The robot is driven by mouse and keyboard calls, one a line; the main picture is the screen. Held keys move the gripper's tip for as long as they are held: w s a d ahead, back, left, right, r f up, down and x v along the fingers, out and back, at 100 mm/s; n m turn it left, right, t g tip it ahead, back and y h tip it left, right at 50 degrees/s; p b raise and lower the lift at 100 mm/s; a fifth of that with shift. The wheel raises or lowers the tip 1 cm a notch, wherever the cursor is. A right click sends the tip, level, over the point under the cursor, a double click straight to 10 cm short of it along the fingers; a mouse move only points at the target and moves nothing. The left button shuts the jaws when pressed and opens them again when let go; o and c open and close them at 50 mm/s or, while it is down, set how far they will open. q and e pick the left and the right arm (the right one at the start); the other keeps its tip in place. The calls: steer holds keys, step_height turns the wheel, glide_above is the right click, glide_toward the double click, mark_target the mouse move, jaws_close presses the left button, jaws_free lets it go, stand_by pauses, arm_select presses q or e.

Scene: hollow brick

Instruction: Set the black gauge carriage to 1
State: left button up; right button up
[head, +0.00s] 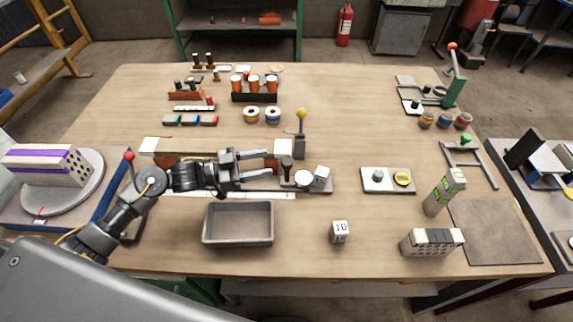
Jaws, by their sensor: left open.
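A small upright black piece (287,166), which looks like the gauge carriage, stands at the right end of a long low gauge in the middle of the table. A pale scale strip (250,194) runs along the gauge's front; its marks are too small to read. My left gripper (270,166) reaches in from the left above the gauge. Its two fingers are apart and empty, pointing right, with the black piece just beyond their tips. I cannot tell whether they touch it. My left arm hides part of the gauge. My right gripper is not in view.
A yellow-knobbed lever (301,121) stands behind. A grey bin (238,237) and a cube marked 10 (340,231) lie in front. The table between lever and right-hand fixtures is clear.

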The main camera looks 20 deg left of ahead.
mark_target(287, 161)
arm_select(q)
step_height(287, 161, down, 2)
steer(key=shift+w+f+b, duration=0.1)
steer(key=shift+b, duration=0.7)
steer(key=p+x, duration=0.1)
steer(key=x, duration=0.5)
steer(key=shift+d+p, duration=0.15)
steer(key=shift+p, duration=0.2)
steer(key=shift+w+d, duration=0.35)
steer(key=shift+d, duration=0.2)
jaws_close()
